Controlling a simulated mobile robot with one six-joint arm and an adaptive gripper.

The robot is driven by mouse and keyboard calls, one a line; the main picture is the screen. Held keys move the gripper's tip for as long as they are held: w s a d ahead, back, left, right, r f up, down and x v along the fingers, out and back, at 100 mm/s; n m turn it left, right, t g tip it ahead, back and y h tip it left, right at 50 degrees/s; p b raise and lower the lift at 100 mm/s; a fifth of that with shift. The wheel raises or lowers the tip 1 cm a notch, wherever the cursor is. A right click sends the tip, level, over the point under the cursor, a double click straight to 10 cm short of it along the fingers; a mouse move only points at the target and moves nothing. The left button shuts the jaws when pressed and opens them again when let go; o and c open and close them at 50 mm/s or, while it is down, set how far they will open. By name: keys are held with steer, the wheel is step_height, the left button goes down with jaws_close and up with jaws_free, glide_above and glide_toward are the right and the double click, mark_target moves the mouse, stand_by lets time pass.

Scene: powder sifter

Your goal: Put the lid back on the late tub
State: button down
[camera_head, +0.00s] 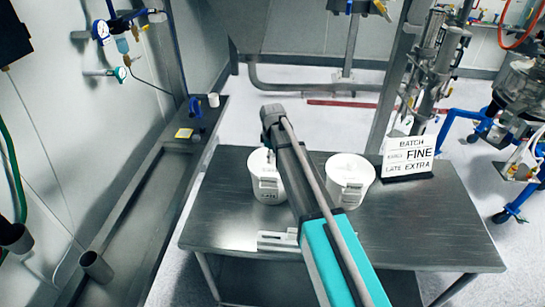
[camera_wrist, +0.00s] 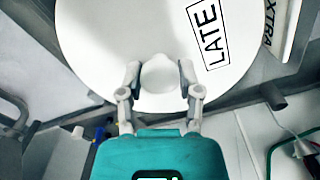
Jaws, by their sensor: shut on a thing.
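A white lid (camera_wrist: 140,45) marked LATE fills the top of the wrist view. My gripper (camera_wrist: 158,78) is shut on its round white knob (camera_wrist: 160,75), one finger on each side. In the head view, a white tub (camera_head: 268,187) stands at the left of the steel table, with my gripper (camera_head: 268,153) directly over its top, partly hidden by my arm. Whether the lid rests on this tub or hangs just above it, I cannot tell. A second white tub (camera_head: 350,180) stands to its right with a white top. The front labels are too small to read.
The steel table (camera_head: 420,235) is bare at the right front. A card (camera_head: 407,157) reading BATCH, EARLY, FINE, LATE, EXTRA stands behind the right tub. A flat metal piece (camera_head: 277,241) lies near the front. A steel trough (camera_head: 140,190) runs along the left wall.

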steer(key=shift+c, duration=1)
jaws_free()
steer(key=shift+o, duration=0.2)
steer(key=shift+o, duration=0.8)
steer(key=shift+r, duration=0.1)
steer(key=shift+r+p, duration=3.45)
steer(key=shift+p, duration=0.1)
jaws_close()
